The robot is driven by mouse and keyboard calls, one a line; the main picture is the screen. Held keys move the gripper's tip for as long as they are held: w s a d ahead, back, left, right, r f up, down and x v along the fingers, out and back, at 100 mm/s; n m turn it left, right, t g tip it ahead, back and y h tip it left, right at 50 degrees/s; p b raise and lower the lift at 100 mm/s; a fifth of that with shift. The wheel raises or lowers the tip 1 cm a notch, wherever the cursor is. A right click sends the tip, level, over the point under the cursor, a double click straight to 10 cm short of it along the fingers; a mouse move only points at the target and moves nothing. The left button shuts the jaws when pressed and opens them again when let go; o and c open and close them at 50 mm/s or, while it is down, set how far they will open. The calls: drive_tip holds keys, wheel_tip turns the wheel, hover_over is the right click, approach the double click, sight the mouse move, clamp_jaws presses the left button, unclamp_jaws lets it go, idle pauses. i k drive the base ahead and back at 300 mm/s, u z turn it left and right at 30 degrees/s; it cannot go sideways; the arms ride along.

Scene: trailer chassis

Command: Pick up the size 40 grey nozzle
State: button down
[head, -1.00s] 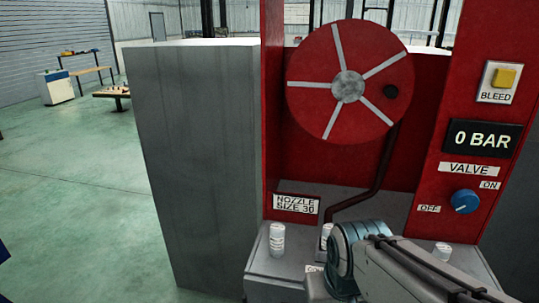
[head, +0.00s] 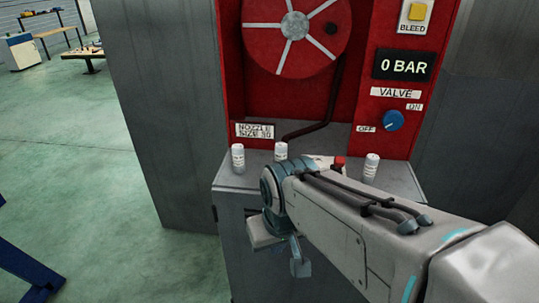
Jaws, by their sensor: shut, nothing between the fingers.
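Several small pale grey-white cylinders with printed bands stand upright on the cabinet ledge. One is at the left (head: 238,157), one beside it (head: 281,151) and one at the right (head: 371,166). Their print is too small to read, so I cannot tell which is the size 40 grey nozzle. My gripper (head: 299,268) hangs in front of the cabinet, below the ledge and partly behind my arm. It is shut and empty, apart from the cylinders. My arm hides part of the ledge's middle.
A red-topped item (head: 339,163) shows just behind my arm. The red panel holds a hose reel (head: 270,35), a "NOZZLE SIZE 30" sign (head: 255,130), a "0 BAR" display (head: 403,66) and a blue valve knob (head: 393,121). Open green floor lies left.

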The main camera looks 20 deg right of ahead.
sight(281, 147)
drive_tip(key=z, duration=0.45)
drive_tip(key=i, duration=0.45)
drive_tip(key=z, duration=3.05)
drive_tip(key=k, duration=1.05)
drive_tip(key=u, duration=2)
drive_tip(key=i, duration=0.5)
